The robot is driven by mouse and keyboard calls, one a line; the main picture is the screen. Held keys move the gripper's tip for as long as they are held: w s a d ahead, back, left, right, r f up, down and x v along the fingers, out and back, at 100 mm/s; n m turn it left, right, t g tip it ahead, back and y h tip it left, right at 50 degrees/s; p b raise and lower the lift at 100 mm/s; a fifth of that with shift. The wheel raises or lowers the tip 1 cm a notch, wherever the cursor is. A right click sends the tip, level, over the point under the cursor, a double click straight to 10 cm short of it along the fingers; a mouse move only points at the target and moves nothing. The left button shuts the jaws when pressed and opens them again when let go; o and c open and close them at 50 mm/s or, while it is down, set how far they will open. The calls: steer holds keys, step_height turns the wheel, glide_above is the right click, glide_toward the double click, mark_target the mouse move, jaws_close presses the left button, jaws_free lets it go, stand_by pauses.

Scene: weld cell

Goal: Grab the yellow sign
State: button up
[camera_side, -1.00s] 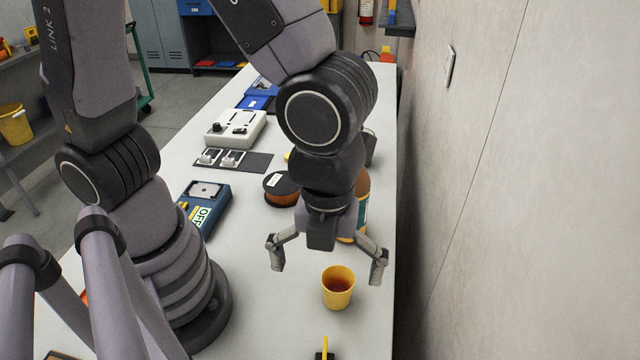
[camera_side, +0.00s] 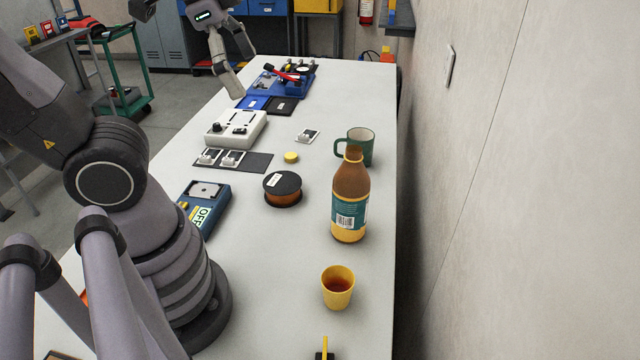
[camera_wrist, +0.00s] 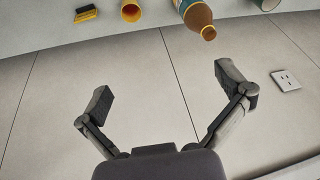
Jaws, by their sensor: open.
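The yellow sign is a small upright yellow piece on a black base. In the side view it (camera_side: 325,347) stands edge-on at the bottom edge, partly cut off. The wrist view shows the yellow sign (camera_wrist: 86,12) face-on at the top left. My gripper (camera_wrist: 164,90) is open with nothing between its fingers, facing the wall. In the side view my gripper (camera_side: 243,76) is at the far left side of the table, well away from the sign.
A yellow cup (camera_side: 338,289) stands just beyond the sign. Behind it are a bottle (camera_side: 350,205), a green mug (camera_side: 362,143) and a spool (camera_side: 282,188). A wall (camera_side: 510,200) runs along the right. The table (camera_side: 270,290) is clear left of the cup.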

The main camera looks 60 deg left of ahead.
steer(key=s+a+n, duration=0.1)
steer(key=n, duration=0.1)
steer(key=s+a+n+t, duration=0.1)
steer(key=a+n, duration=0.1)
steer(key=a+n+y, duration=0.1)
steer(key=n, duration=0.1)
steer(key=shift+s+a+r+t, duration=0.15)
steer(key=shift+s+a+t, duration=0.15)
steer(key=shift+s, duration=0.1)
steer(key=shift+c, duration=0.9)
steer(key=shift+s+n, duration=0.1)
steer(key=shift+n, duration=0.3)
steer(key=shift+c, duration=1)
steer(key=c, duration=0.8)
steer(key=shift+o, duration=0.2)
